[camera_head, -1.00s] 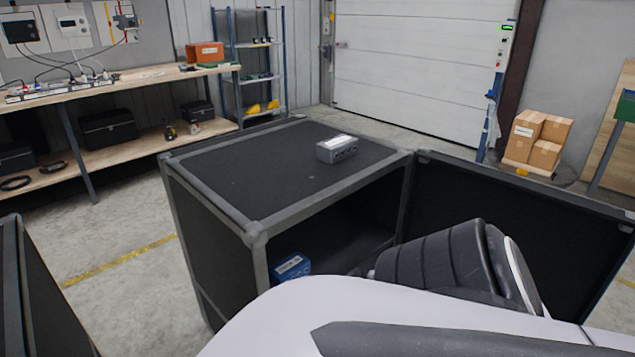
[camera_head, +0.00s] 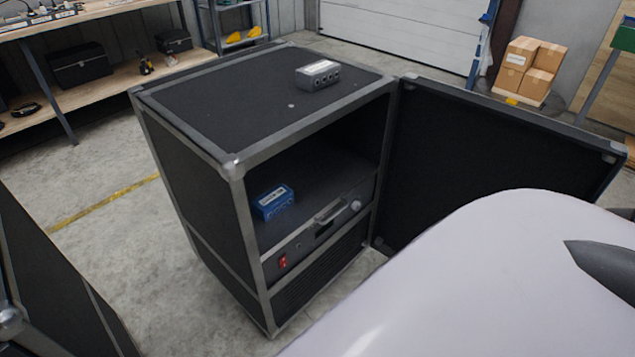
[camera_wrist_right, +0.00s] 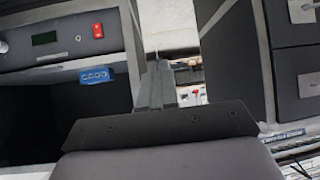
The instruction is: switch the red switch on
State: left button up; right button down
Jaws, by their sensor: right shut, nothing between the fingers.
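The red switch (camera_head: 282,262) is small and sits at the lower left of the front panel of a grey unit (camera_head: 318,226) inside an open black case. It also shows in the right wrist view (camera_wrist_right: 98,30), where the scene appears upside down. I cannot tell which way the switch is set. My right gripper (camera_wrist_right: 157,68) is shut and empty; in the wrist view its fingers appear to the right of the switch, apart from it. The head view shows only a white arm part of mine at lower right, not the gripper. My left gripper is not in view.
A blue box (camera_head: 273,201) sits on the unit inside the case (camera_head: 180,117). The case door (camera_head: 480,160) stands open to the right. A small grey box (camera_head: 318,75) lies on top. Another dark case (camera_head: 50,290) is at lower left, with clear floor between.

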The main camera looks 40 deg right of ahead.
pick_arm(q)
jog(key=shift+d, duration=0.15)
pick_arm(e)
jog(key=shift+s+d, duration=0.1)
jog(key=shift+d, duration=0.05)
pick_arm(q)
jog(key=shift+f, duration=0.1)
